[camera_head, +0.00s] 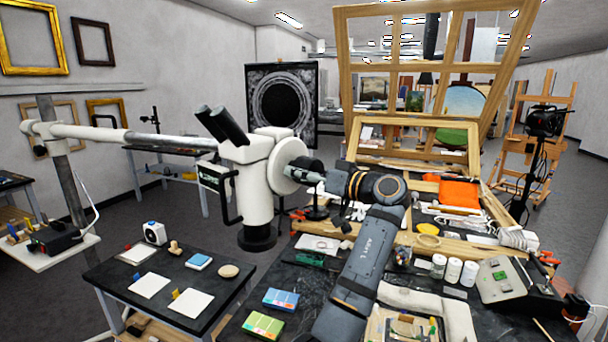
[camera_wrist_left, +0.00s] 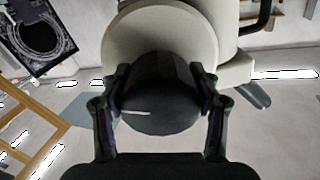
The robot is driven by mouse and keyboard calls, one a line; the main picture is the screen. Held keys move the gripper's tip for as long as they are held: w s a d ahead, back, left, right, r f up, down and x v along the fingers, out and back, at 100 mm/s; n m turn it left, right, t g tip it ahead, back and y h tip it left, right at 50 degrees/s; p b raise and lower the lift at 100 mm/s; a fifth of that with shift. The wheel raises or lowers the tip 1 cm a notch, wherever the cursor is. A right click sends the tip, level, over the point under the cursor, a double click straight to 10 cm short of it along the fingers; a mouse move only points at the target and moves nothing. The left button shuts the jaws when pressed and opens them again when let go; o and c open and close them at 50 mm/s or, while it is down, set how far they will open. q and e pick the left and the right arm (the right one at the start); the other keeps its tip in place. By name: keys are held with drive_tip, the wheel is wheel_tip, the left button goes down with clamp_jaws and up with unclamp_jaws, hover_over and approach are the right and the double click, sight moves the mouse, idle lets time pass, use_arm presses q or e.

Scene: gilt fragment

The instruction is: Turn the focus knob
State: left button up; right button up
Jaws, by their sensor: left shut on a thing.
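The white stereo microscope (camera_head: 250,180) hangs from a long boom at centre left, with its dark eyepieces pointing up to the left. Its focus knob (camera_wrist_left: 160,105) is a dark, thick cylinder on a pale round disc (camera_head: 284,166). My left gripper (camera_head: 308,174) reaches the knob from the right. In the left wrist view my left gripper's fingers (camera_wrist_left: 160,84) stand on either side of the knob and are shut on it. In the head view the gripper partly hides the knob. My right gripper is not in view.
A dark side table (camera_head: 240,280) with white cards stands below the microscope. The crowded workbench on the right holds white jars (camera_head: 453,270), an orange cloth (camera_head: 459,193) and wooden frames. Open air surrounds the microscope's left side.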

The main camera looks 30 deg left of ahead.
use_arm(q)
drive_tip(key=shift+m, duration=2.1)
drive_tip(key=o, duration=1.2)
drive_tip(key=shift+c, duration=0.2)
drive_tip(key=d, duration=0.7)
drive_tip(key=shift+s+d, duration=0.3)
drive_tip(key=shift+s, duration=0.05)
